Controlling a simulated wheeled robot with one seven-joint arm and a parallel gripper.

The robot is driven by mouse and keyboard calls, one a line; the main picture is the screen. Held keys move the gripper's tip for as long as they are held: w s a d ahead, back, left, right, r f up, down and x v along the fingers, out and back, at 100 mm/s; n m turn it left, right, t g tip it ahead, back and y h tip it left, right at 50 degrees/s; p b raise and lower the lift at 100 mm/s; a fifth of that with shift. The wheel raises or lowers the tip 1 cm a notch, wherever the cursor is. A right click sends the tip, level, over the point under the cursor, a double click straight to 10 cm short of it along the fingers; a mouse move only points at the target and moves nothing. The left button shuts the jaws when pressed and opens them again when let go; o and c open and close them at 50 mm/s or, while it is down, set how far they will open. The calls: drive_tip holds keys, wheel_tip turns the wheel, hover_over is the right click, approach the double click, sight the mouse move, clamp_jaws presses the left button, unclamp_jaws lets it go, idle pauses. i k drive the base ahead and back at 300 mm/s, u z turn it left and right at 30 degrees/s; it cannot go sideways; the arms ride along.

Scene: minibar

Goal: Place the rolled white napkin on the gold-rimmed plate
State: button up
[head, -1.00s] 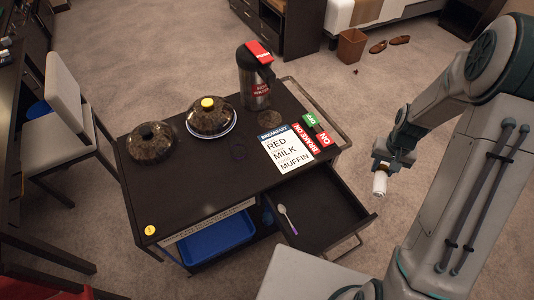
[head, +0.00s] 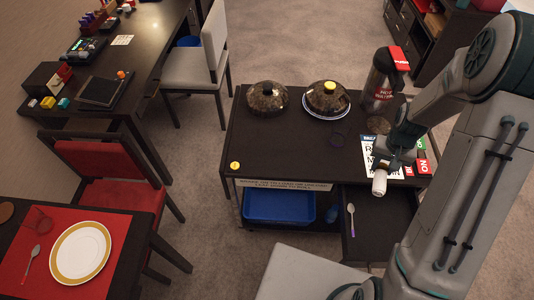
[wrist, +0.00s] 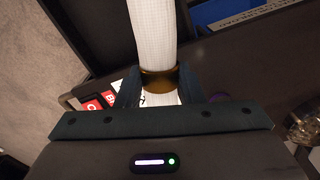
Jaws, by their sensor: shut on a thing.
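My gripper (head: 380,168) is shut on the rolled white napkin (head: 379,184), held in the air in front of the dark cart. In the wrist view the napkin (wrist: 153,35) is a white textured roll with a brown-gold ring (wrist: 158,82) around it, between my fingers. The gold-rimmed plate (head: 80,252) is white with a gold band. It lies on a red placemat on the table at the lower left of the head view, far from my gripper, and looks bare.
A spoon (head: 34,257) and a reddish glass (head: 39,218) are beside the plate. A red chair (head: 110,165) stands behind that table. The cart (head: 270,140) carries two domed dishes and a flask (head: 384,80); its drawer (head: 385,218) is open. Carpet is free left of the cart.

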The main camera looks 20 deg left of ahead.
sight(81, 253)
drive_tip(key=u, duration=0.1)
drive_tip(key=k, duration=0.2)
drive_tip(key=u, duration=2.8)
drive_tip(key=i, duration=1)
drive_tip(key=u, duration=0.05)
